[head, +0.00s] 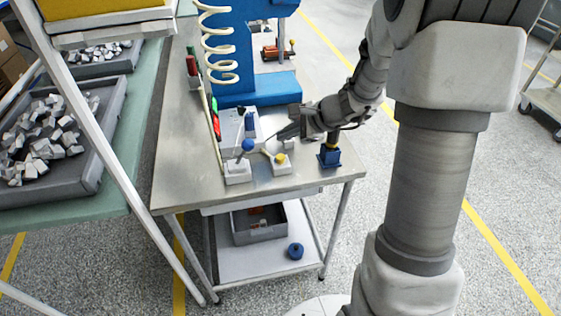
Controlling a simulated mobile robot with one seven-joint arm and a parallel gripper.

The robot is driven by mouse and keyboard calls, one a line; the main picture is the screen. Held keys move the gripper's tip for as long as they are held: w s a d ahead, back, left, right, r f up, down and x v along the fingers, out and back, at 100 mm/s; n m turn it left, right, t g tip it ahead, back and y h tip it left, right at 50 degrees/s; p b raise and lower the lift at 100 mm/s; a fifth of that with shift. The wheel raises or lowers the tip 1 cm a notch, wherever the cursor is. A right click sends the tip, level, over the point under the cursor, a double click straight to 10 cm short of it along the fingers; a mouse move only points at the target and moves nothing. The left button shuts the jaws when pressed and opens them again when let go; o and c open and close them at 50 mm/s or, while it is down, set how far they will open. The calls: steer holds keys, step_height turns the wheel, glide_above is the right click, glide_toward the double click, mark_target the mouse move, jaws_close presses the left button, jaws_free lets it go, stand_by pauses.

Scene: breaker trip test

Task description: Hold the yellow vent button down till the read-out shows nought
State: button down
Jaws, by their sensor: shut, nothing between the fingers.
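The yellow vent button (280,158) sits on top of a small white box (283,169) near the front of the metal bench. My gripper (277,138) reaches in from the right, its dark fingers pointing left and down. It is shut and empty, and its tips show just above and behind the button in the head view. I cannot tell from this angle whether they touch it, nor whether the button is pressed. No figures of a read-out can be made out.
A blue-knobbed lever (247,145) on a white base (238,177) stands left of the button. A dark blue fixture (330,155) stands to its right at the bench edge. A blue machine frame (225,55) with a coiled hose (217,45) rises behind. The bench's front-left top (185,185) is clear.

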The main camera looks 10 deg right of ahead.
steer(key=b, duration=0.3)
glide_above(285, 161)
steer(key=shift+f, duration=2.15)
steer(key=shift+f+b, duration=0.45)
steer(key=shift+b, duration=0.2)
steer(key=shift+f+b, duration=0.5)
steer(key=shift+b, duration=0.05)
stand_by(0.4)
steer(key=shift+r, duration=0.15)
stand_by(1.8)
steer(key=shift+r+p, duration=0.7)
steer(key=shift+r, duration=0.15)
steer(key=shift+r+p, duration=1.9)
steer(key=shift+r, duration=0.6)
